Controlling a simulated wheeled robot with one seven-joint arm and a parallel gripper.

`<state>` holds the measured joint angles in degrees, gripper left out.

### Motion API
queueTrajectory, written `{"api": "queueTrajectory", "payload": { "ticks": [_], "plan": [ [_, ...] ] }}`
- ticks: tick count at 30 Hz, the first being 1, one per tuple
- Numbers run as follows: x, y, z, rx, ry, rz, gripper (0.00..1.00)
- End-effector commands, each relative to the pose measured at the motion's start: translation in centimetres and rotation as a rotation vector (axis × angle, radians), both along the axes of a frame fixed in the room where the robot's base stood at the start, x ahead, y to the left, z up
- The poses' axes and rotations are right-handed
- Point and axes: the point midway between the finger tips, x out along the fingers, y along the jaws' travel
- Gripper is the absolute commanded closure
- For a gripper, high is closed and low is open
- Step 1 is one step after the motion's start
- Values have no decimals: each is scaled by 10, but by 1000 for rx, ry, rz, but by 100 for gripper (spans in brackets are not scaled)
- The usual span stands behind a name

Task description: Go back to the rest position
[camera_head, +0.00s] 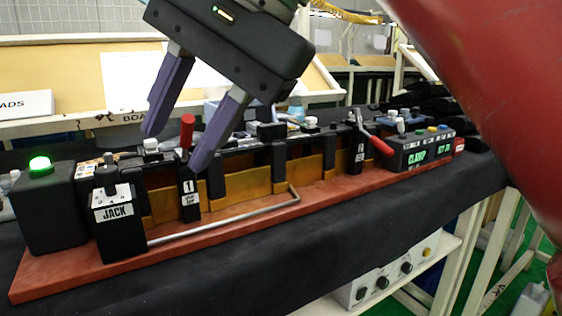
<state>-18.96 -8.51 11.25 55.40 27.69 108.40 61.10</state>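My gripper (174,150) hangs over the left part of a long fixture on the table, its two purple fingers spread apart. I see nothing between the fingers except the fixture behind them. A red-handled lever (187,133) on the block marked 1 stands upright and shows between the fingertips. I cannot tell whether either finger touches it. A second red-handled lever (377,145) at the fixture's right slants down to the right. The fixture's red-brown base (75,270) carries yellow-brown panels (240,186) along its length.
A box with a lit green button (40,164) and a black JACK block (118,230) stand at the left end. A CLAMP control box (420,152) stands at the right. A thin metal rod (225,225) runs along the front. The black cloth in front is clear. A red surface fills the upper right.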

Motion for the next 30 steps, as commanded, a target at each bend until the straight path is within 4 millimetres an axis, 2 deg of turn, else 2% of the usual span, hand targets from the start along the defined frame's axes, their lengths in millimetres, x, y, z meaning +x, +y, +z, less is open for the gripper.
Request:
{"api": "queueTrajectory", "payload": {
  "ticks": [8, 11, 14, 18, 21, 24, 27, 30],
  "plan": [
    [27, -19, -39, -46, -85, -44, 63],
    [39, -33, -63, -79, -131, -61, 63],
    [52, -55, -96, -131, -191, -77, 63],
    [65, -103, -162, -249, -289, -81, 63],
    [66, -141, -215, -347, -350, -60, 63],
    [58, -176, -268, -445, -397, -17, 63],
    [46, -202, -312, -526, -429, 34, 63],
    [35, -220, -345, -584, -450, 81, 63]
  ]
}}
